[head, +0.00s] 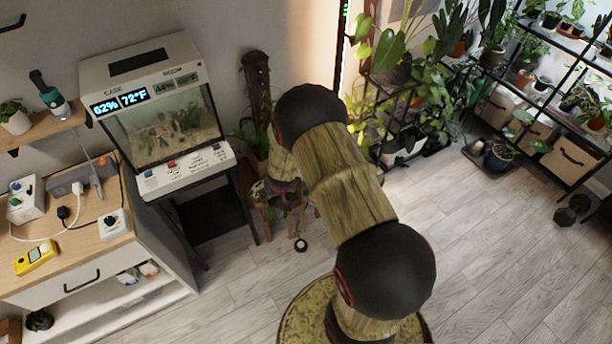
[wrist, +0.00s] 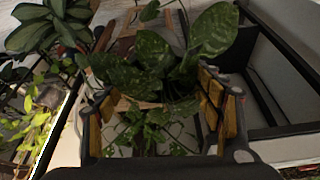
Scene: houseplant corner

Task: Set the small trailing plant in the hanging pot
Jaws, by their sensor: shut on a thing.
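In the wrist view the two wood-toned fingers of my gripper (wrist: 155,95) stand on either side of a small leafy plant (wrist: 150,128), and the gripper is shut on it. Its thin stems and small green leaves hang between the fingers; its pot is mostly hidden. Broad mottled leaves (wrist: 148,62) fill the view just beyond the fingertips, and I cannot tell whether they belong to the same plant. In the head view my arm hides most of the gripper, near a low wooden stand with plants (head: 270,207). I cannot make out the hanging pot for certain in either view.
A glass terrarium cabinet (head: 165,130) stands left of the stand. A wooden-topped cabinet (head: 85,262) with plugs and a yellow meter (head: 36,258) is at far left. Plant shelves (head: 560,75) fill the right back. The wooden floor (head: 490,260) at right is mostly clear.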

